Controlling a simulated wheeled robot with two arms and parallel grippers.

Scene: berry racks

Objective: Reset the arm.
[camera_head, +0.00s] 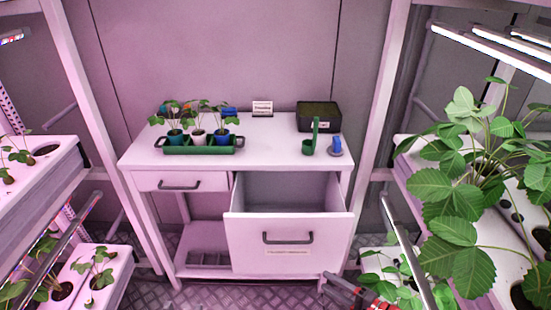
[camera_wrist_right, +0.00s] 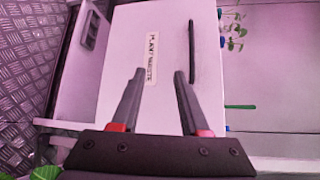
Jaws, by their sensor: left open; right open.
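My right gripper (camera_head: 332,284) is at the bottom right of the head view, low in front of the cabinet. In the wrist view, my right gripper (camera_wrist_right: 159,74) has its two dark fingers apart with nothing between them. They point at the white front of the large drawer (camera_wrist_right: 125,40), near its label and dark handle (camera_wrist_right: 192,50); I cannot tell the exact gap. The head view shows this drawer (camera_head: 250,230) pulled open, and its visible inside looks empty. My left gripper is not in view.
The white table (camera_head: 265,155) holds a green tray (camera_head: 200,149) of potted seedlings, a black soil box (camera_head: 318,118), a green tool (camera_head: 309,146) and a blue item (camera_head: 336,145). The small drawer (camera_head: 182,182) is shut. Plant racks stand on both sides; the right one has large leaves (camera_head: 455,190).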

